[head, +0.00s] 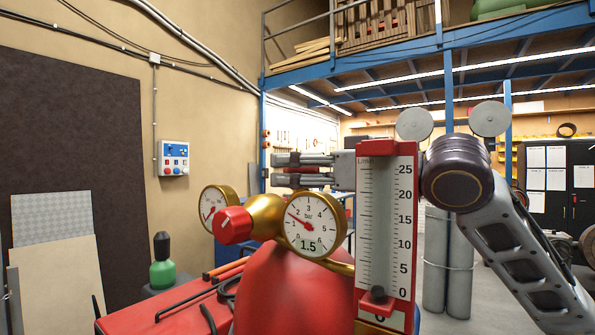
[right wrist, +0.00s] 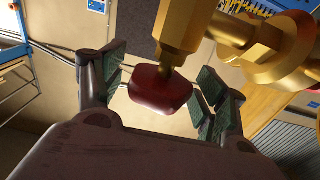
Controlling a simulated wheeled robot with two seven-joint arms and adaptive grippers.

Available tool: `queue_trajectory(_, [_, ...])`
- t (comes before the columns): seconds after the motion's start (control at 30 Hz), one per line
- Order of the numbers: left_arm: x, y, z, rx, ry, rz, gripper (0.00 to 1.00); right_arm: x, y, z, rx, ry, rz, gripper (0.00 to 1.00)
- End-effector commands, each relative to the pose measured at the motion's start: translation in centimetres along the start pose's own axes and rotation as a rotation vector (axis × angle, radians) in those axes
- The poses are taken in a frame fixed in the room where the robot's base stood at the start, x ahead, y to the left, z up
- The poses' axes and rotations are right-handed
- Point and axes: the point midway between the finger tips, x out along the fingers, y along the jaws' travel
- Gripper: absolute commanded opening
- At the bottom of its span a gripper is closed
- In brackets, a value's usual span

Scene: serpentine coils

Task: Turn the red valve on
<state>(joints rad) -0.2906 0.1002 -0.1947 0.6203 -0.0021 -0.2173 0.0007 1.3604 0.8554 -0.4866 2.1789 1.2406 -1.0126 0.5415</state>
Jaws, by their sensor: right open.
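The red valve (head: 232,225) is a knob on the left end of a brass regulator (head: 265,215), between two round gauges, atop a red cylinder (head: 292,290). My right gripper (head: 277,170) is open, its fingers pointing left, above and to the right of the valve in the head view. The flow meter hides part of that arm. In the right wrist view the red valve (right wrist: 160,92) on its brass stem (right wrist: 183,38) appears between the open fingers (right wrist: 162,76), with space on both sides. No contact shows. My left gripper is not in view.
The tall red flow meter (head: 386,220) stands right of the gauge (head: 314,224) in front of my right arm. The smaller gauge (head: 217,203) is beside the valve. A green bottle (head: 162,268) stands at left, and grey cylinders (head: 448,260) stand behind at right.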

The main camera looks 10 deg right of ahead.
Motion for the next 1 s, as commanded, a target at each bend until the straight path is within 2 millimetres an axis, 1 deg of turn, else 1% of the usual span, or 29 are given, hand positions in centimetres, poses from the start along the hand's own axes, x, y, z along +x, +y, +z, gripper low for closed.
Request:
queue_trajectory(0.03, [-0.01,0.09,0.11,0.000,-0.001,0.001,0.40,0.00,0.01,0.00,0.000,0.000,0.000,0.72])
queue_trajectory(0.07, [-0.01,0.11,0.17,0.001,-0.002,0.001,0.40,0.00,0.01,0.00,0.000,0.000,0.000,0.68])
queue_trajectory(0.3, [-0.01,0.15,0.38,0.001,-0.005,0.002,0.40,0.02,0.02,0.01,0.000,0.000,0.000,0.38])
queue_trajectory(0.4, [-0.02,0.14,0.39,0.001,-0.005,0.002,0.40,0.02,0.03,0.01,0.000,0.000,0.000,0.26])
queue_trajectory(0.73, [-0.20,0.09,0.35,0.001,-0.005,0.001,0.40,0.02,0.08,-0.04,0.000,0.000,-0.015,0.26])
queue_trajectory(1.0, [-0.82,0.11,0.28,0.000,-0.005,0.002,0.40,0.04,0.05,-0.08,0.002,0.000,-0.080,0.26])
